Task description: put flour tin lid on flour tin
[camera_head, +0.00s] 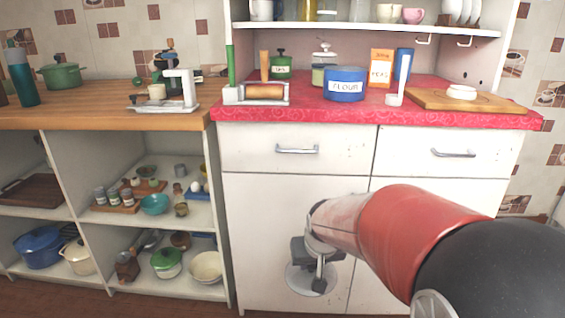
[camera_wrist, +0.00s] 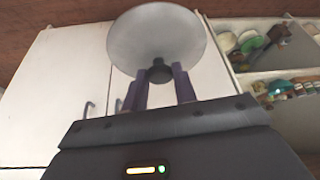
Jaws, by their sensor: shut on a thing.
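The blue flour tin (camera_head: 344,91), with a white label, stands upright on the red patterned counter (camera_head: 300,112) in the head view. My gripper (camera_head: 318,268) is well below and in front of the counter, before the white cabinet doors. It is shut on the dark knob (camera_wrist: 160,72) of a round grey lid, the flour tin lid (camera_wrist: 158,36). The lid also shows in the head view (camera_head: 308,286), partly hidden by my gripper. The lid is far from the tin and touches nothing else that I can see.
A cereal-style orange box (camera_head: 380,68) and a blue upright thing (camera_head: 403,64) stand behind the tin. A rolling pin (camera_head: 265,91) in a tray lies left, a wooden board (camera_head: 440,101) right. A shelf (camera_head: 300,27) overhangs the counter. The cabinet has protruding handles (camera_head: 297,149).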

